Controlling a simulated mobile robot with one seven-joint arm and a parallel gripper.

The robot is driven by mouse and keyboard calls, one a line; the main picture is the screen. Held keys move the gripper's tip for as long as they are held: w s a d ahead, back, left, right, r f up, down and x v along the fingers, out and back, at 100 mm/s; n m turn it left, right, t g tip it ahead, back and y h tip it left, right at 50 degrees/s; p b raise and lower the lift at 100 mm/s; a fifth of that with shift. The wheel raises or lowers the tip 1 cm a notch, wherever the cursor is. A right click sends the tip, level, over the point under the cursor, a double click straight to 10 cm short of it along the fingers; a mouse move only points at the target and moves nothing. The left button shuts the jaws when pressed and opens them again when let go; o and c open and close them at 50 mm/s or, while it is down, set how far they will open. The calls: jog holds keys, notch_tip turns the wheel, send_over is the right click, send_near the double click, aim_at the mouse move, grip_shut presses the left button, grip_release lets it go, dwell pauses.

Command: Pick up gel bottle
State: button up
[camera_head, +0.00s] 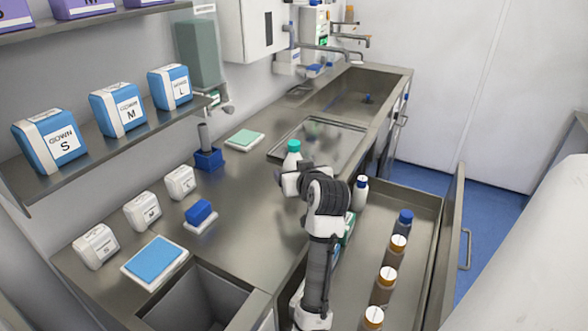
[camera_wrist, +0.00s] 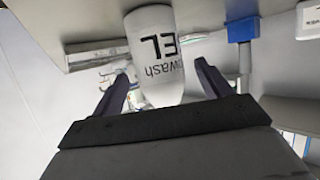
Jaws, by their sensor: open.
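The gel bottle (camera_head: 293,158) is white with a teal cap and stands upright on the steel counter, just beyond my gripper (camera_head: 287,180) in the head view. My gripper hides its lower part there. In the wrist view the gel bottle (camera_wrist: 153,48) appears upside down, with dark "wash" and "GEL" lettering. My gripper (camera_wrist: 162,76) is open in the wrist view, with one dark finger on each side of the bottle. A gap shows beside each finger. I cannot tell how deep the bottle is between them.
A metal tray (camera_head: 340,141) lies beyond the gel bottle. A blue holder (camera_head: 208,159) and a green pack (camera_head: 245,140) stand to the left.

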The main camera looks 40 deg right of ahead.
jog(key=shift+x, duration=1.35)
jog(key=c, duration=1.1)
jog(key=shift+r, duration=0.1)
jog(key=shift+c, duration=1.1)
